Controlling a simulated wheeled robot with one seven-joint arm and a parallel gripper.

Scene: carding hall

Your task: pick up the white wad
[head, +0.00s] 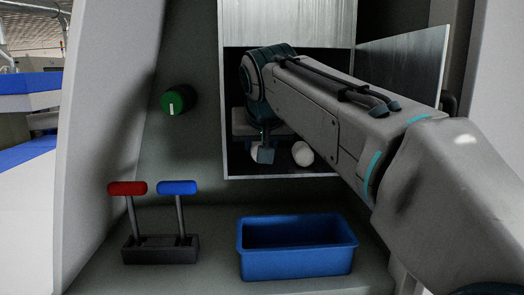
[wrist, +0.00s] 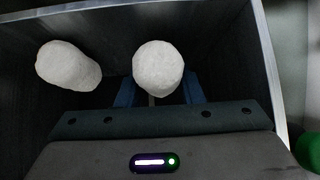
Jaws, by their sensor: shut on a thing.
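Two white wads are inside an open metal compartment (head: 285,174). My gripper (head: 262,153) reaches down into it, with its fingers shut on one white wad (wrist: 158,68). In the head view that wad is mostly hidden behind the fingers. In the wrist view it sits between the two blue fingers (wrist: 158,92). The other white wad (head: 302,153) lies loose to the right of my gripper in the head view. It shows at the left in the wrist view (wrist: 68,66), apart from the fingers.
The compartment's door (head: 405,65) stands open at the right, and its walls surround my gripper. An empty blue bin (head: 297,262) stands below in front. A red lever (head: 127,188) and a blue lever (head: 178,188) stand at the left, under a green knob (head: 173,101).

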